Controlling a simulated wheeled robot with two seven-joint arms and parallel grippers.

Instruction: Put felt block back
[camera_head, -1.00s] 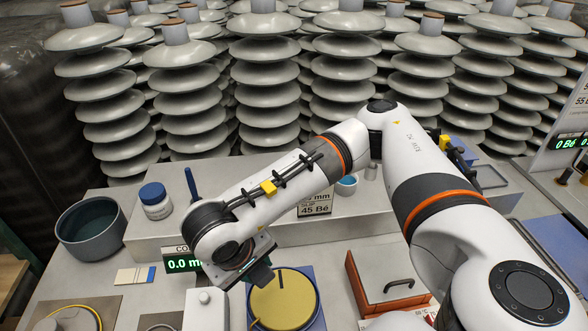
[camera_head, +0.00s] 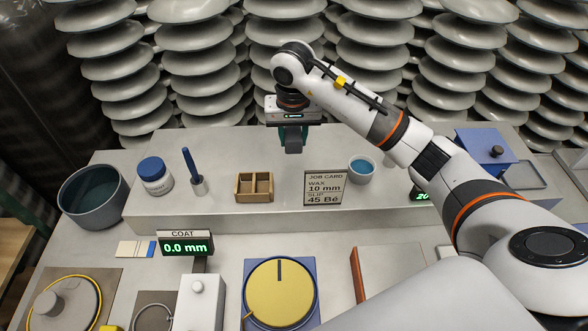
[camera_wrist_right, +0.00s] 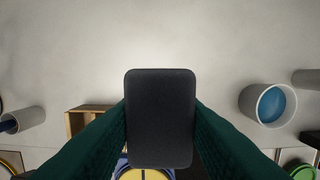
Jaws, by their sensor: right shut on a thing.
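My right gripper (camera_head: 293,145) is raised above the back shelf, behind and right of the small wooden box. It is shut on the felt block (camera_wrist_right: 160,118), a dark grey rounded rectangle that fills the middle of the right wrist view between the two green fingers. In the head view the block (camera_head: 293,143) is small and dark below the gripper. The wooden box (camera_head: 254,197) has two compartments that look empty; it also shows in the right wrist view (camera_wrist_right: 85,121), partly hidden by a finger. My left gripper is not in view.
The job card (camera_head: 325,187) and a white cup with blue contents (camera_head: 361,169) stand right of the box. A pen holder (camera_head: 198,185), a blue-lidded jar (camera_head: 155,177) and a bowl (camera_head: 93,197) stand left. Insulator stacks (camera_head: 290,75) rise behind the shelf, which has bare room.

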